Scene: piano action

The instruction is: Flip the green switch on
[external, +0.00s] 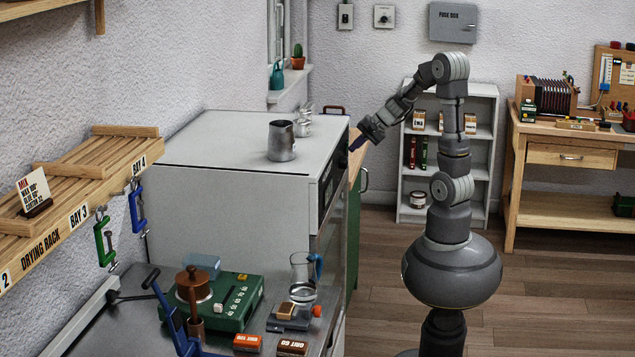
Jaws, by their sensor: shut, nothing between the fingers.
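No green switch can be made out for certain. A green box-shaped device (240,311) on the lower counter carries a small pale part on its top, too small to tell if it is a switch. The large white cabinet (230,190) has a dark control panel (328,186) on its right-hand front, seen edge-on, so its controls are hidden. My gripper (356,146) is shut and empty, with dark purple fingertips, at the cabinet's upper front corner. Whether it touches anything there cannot be told. Two wall switch plates (384,16) are high on the back wall.
A metal pitcher (281,141) and small cans stand on the cabinet. A white shelf (480,150) and wooden workbench (570,155) stand behind my arm. The floor at right is clear.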

